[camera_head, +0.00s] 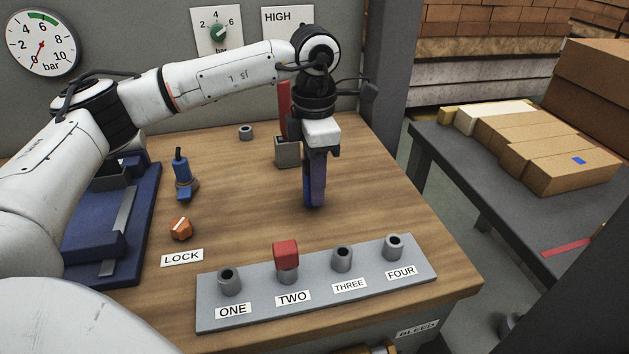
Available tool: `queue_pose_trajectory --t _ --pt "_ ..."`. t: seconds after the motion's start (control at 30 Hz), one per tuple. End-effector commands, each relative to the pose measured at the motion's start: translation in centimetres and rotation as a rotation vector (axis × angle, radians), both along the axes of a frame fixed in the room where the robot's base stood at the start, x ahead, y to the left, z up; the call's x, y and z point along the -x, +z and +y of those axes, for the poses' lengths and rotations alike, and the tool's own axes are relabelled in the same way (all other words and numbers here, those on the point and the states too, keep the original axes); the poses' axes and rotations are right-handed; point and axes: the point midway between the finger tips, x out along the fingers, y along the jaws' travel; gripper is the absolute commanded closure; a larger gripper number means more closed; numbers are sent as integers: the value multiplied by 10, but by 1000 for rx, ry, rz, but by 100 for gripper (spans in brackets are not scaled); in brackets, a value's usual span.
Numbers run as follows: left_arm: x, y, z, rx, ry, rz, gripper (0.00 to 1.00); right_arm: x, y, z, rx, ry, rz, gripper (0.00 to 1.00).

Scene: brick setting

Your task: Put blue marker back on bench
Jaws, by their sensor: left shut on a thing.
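My left gripper (314,204) points down over the middle of the wooden bench (240,215). It is shut on a dark blue upright thing (315,180), which looks like the blue marker. The fingers cover much of it. Its lower end is close to the bench top, but I cannot tell whether it touches. My right gripper is out of view.
A grey strip (320,285) with several numbered sockets lies at the bench front; a red block (286,253) sits at TWO. A grey block (287,152) stands behind the gripper. Bare wood surrounds the gripper.

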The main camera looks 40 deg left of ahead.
Motion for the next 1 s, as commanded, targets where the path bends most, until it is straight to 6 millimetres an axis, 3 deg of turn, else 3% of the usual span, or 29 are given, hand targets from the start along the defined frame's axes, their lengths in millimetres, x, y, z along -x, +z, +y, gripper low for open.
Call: queue_pose_trajectory --t 0.27,0.3,0.4,0.77,1.0 --pt "0 -3 0 0 0 0 86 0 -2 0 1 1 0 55" --pt "0 -2 0 0 -1 0 67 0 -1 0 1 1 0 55" --pt "0 -2 0 0 -1 0 53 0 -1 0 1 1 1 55" --pt "0 4 0 0 -1 -1 53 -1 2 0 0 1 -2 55" --pt "-2 47 -1 2 -1 -5 53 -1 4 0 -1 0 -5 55"
